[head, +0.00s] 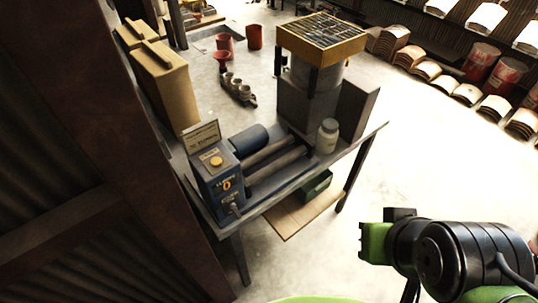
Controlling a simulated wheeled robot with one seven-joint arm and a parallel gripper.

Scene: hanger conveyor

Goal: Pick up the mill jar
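A pale, whitish jar (327,136) with a narrower cap, which looks like the mill jar, stands upright on the workbench (305,176). It is at the right end of the roller mill (218,178), beside a dark grey housing. My black and green arm end (376,243) is at the lower right, in front of the bench and well apart from the jar. I cannot make out its fingertips or anything held there.
The mill has two dark rollers (270,157) and a blue motor. A yellow-topped grated machine (321,40) stands behind the jar. A brown metal post (125,120) borders the left. Clear floor (440,160) lies to the right of the bench.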

